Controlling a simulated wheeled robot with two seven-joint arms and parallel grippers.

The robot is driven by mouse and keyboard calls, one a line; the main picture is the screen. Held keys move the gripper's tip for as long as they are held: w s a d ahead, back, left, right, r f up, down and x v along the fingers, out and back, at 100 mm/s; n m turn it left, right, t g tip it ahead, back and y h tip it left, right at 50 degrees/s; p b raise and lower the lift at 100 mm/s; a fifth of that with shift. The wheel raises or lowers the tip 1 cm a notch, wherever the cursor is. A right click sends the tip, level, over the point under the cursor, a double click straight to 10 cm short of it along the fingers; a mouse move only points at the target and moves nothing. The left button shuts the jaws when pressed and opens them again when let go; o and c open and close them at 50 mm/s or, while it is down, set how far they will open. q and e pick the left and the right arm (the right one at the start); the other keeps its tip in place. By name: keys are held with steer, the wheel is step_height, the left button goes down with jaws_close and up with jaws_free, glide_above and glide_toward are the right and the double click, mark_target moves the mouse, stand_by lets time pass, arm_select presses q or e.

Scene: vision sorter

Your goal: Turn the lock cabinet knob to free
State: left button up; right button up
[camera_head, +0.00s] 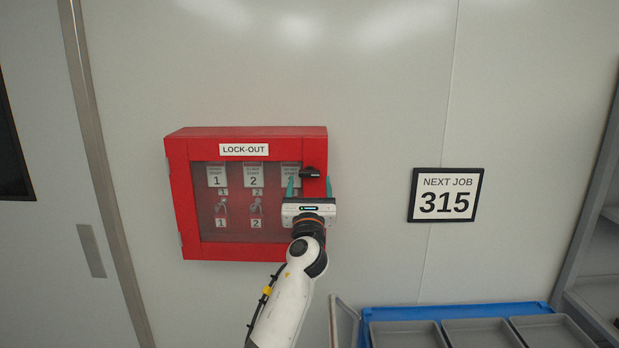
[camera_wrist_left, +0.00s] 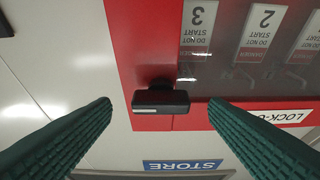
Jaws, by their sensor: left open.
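The red lock-out cabinet (camera_head: 182,215) hangs on the wall with its glazed door shut. Its black knob (camera_head: 310,173) sits on the right side of the door frame, near the top. My left gripper (camera_head: 308,187) is open at the knob, with one green finger to each side. In the left wrist view the knob (camera_wrist_left: 160,101) lies as a black bar across the picture, between and beyond the open fingers (camera_wrist_left: 158,108). No contact between fingers and knob shows. My right gripper is not in view.
Tags and padlocks (camera_head: 255,207) hang behind the cabinet's glass. A "NEXT JOB 315" sign (camera_head: 446,195) is on the wall to the right. A blue bench (camera_head: 400,312) with grey trays (camera_head: 484,334) stands below right. A grey rack (camera_head: 597,250) is at the far right.

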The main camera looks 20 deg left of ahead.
mark_target(310, 171)
arm_select(q)
steer(key=shift+x, duration=1.4)
